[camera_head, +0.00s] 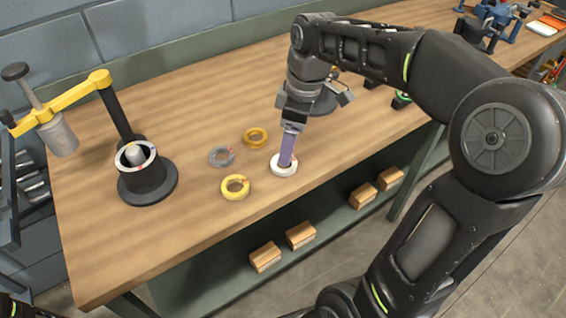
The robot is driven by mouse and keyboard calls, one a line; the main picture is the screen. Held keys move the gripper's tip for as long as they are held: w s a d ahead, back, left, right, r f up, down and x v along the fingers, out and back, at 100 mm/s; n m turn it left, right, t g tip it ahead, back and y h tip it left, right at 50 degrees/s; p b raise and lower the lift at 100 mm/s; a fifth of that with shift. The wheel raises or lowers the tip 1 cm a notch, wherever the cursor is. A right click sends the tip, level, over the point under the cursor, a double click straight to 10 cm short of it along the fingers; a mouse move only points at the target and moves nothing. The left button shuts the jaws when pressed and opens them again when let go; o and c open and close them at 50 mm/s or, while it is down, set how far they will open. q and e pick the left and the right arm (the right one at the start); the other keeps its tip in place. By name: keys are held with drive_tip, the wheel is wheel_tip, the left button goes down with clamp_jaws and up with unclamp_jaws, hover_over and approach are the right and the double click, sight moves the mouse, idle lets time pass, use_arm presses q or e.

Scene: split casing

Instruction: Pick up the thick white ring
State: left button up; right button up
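The thick white ring (284,170) lies flat on the wooden bench, near its front edge. My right gripper (286,163) points down at it from above. Its purple fingers reach the ring, with the tips at its hole and far rim. The fingers overlap in this view, so I cannot tell whether they are shut on the ring or apart. The fingers cover part of the ring. My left gripper is not in view.
Beside the white ring lie a yellow ring (235,187), a grey ring (222,156) and an orange-yellow ring (256,138). A black cylindrical fixture (146,183) and a yellow-armed press (75,103) stand at left. The bench front left is clear.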

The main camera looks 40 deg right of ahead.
drive_tip(key=shift+f, duration=0.6)
drive_tip(key=f, duration=0.5)
drive_tip(key=shift+w+a+f, duration=0.1)
drive_tip(key=shift+w+a, duration=0.3)
drive_tip(key=c, duration=1.4)
wheel_tip(320, 180, up, 10)
drive_tip(key=shift+r, duration=0.1)
